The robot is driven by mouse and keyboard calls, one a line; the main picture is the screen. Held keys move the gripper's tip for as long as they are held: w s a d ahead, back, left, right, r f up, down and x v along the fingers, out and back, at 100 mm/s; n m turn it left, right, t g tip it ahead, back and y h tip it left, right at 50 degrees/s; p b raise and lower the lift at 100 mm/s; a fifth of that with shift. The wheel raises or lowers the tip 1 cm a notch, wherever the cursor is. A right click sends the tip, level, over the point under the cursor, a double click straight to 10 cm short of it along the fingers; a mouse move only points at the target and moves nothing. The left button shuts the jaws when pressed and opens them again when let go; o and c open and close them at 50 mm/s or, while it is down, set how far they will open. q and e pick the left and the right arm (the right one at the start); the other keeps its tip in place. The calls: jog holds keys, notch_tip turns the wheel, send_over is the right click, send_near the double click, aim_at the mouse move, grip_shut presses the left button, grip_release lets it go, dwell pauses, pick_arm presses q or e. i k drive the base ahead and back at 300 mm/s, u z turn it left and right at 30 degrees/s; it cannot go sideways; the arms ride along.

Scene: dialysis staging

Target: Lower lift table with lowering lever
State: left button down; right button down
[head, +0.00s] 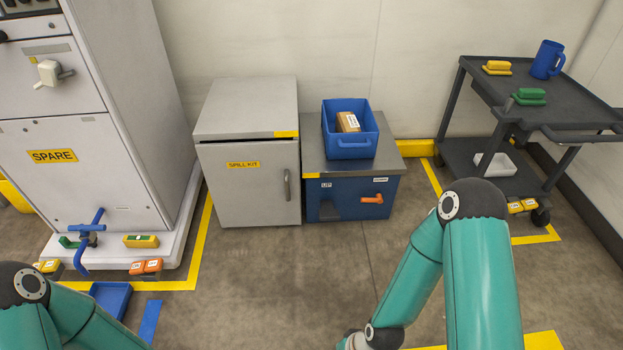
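The lift table (353,194) is a low blue cabinet with a grey top, against the back wall right of the spill kit cabinet. Its front has a small "UP" label at left and another small label, too small to read, at right. An orange lever (372,199) sticks out roughly level below the right label. A dark grey pedal-like part (328,209) is low on the left of the front. A blue bin (349,144) holding a brown box (348,122) stands on top. Both my arms enter at the bottom edge; neither gripper is in view.
A grey spill kit cabinet (248,185) stands directly left. A white "SPARE" machine (75,185) is further left, with a blue valve handle (90,238) and a blue tray (109,298) near its base. A dark cart (550,105) stands right. Floor before the table is clear.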

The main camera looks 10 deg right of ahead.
aim_at(379, 199)
jog(key=u, duration=0.05)
jog(key=i, duration=1.6)
jog(key=z, duration=0.95)
jog(key=k, duration=0.7)
jog(key=z, duration=0.2)
jog(key=i, duration=0.75)
jog(key=u, duration=0.1)
